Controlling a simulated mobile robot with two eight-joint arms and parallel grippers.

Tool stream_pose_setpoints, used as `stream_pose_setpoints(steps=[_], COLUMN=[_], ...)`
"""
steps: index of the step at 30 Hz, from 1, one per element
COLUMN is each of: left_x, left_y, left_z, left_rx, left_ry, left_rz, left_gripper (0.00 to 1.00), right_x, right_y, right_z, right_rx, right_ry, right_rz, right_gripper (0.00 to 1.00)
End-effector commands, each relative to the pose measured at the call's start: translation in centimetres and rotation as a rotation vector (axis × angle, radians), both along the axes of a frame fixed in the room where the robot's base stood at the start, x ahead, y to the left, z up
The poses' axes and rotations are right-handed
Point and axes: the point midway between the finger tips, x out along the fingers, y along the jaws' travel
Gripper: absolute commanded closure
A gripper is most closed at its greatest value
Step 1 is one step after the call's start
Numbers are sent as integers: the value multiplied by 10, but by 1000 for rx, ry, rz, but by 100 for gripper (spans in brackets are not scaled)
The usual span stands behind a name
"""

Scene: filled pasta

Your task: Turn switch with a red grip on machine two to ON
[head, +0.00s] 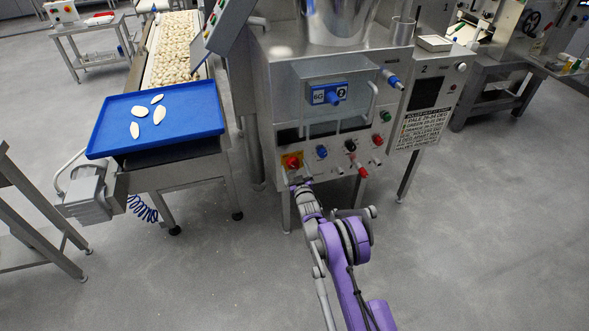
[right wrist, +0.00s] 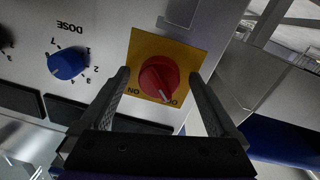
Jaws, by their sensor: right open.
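Machine two (head: 285,95) is a steel cabinet, with a round 2 on its blue unit. Its red-grip switch (head: 292,162) sits on a yellow plate low on the front panel. In the right wrist view the red grip (right wrist: 158,76) is upside down; its white mark points down and slightly right, beside a partly hidden label starting with O. The ON label lies to the left on the yellow plate (right wrist: 143,48). My right gripper (right wrist: 158,78) is open, its fingers on either side of the red grip; contact cannot be told. It also shows in the head view (head: 299,183). My left gripper is not in view.
A blue DOSE knob (right wrist: 67,63) is beside the plate; blue, black and red controls continue along the panel. A blue tray (head: 107,113) with white pieces ends the conveyor at left. The grey floor in front is clear.

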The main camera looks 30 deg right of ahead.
Motion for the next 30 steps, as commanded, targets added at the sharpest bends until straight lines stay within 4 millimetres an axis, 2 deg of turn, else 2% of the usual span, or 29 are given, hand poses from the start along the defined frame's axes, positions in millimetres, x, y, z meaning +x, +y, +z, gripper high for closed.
stream_pose_setpoints(steps=[3,17,30], left_x=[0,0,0], left_y=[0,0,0], left_z=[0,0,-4], left_rx=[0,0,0], left_ry=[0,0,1], left_rz=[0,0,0], left_gripper=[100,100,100], right_x=[0,0,0], right_y=[0,0,1], right_z=[0,0,0], right_rx=[0,0,98], right_ry=[0,0,-23], right_rz=[0,0,0], right_gripper=[6,89,90])
